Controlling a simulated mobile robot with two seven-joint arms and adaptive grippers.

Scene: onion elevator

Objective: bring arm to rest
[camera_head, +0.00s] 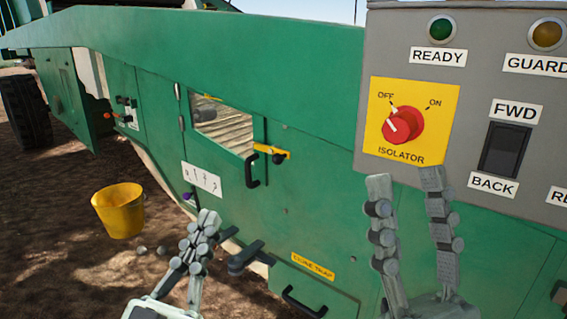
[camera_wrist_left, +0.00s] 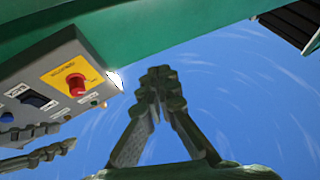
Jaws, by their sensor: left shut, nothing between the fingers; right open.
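My left gripper (camera_head: 207,220) is shut and empty in the lower middle of the head view, in front of the green machine's lower side. It also shows in the left wrist view (camera_wrist_left: 160,75), fingers together against the sky. My right gripper (camera_head: 405,175) is open and empty, its fingers apart, just below the control box with the isolator switch (camera_head: 403,125). The red isolator knob sits on a yellow plate. In the left wrist view the isolator (camera_wrist_left: 76,84) and part of my right gripper's fingers show at the left.
The green machine (camera_head: 310,210) fills the middle, with a black door handle (camera_head: 251,170), a yellow latch (camera_head: 272,152) and a lower "CLONE TRAP"-like label (camera_head: 313,266). The grey control box (camera_head: 472,90) stands close at right. A yellow bucket (camera_head: 120,212) is on the ground at left.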

